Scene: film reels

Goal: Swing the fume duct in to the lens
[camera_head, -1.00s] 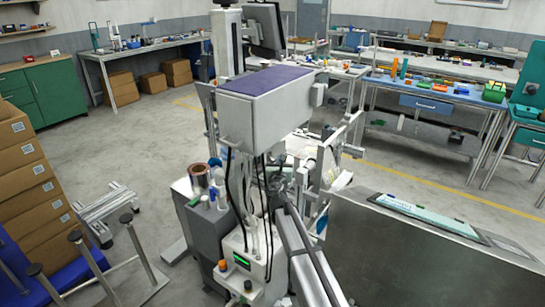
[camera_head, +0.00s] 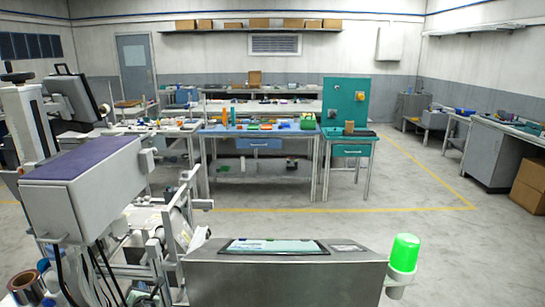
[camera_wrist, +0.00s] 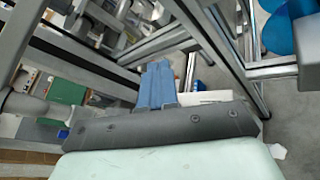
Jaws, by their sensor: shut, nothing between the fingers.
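In the wrist view my gripper (camera_wrist: 158,80) shows as two blue fingers pressed together, shut with nothing between them. Metal frame bars surround it, with no clear contact. I cannot pick out the fume duct or the lens in either current view. In the head view a grey machine housing with a purple top (camera_head: 85,165) stands at the left, with dark cables (camera_head: 105,270) hanging below it. My gripper is not visible in the head view.
A steel cabinet (camera_head: 285,283) with a flat panel on top (camera_head: 275,246) stands at the front, with a lit green lamp (camera_head: 404,254) at its right. A metal bar (camera_wrist: 210,45) crosses close beside the gripper. Workbenches (camera_head: 258,132) stand behind; the floor (camera_head: 450,245) at right is clear.

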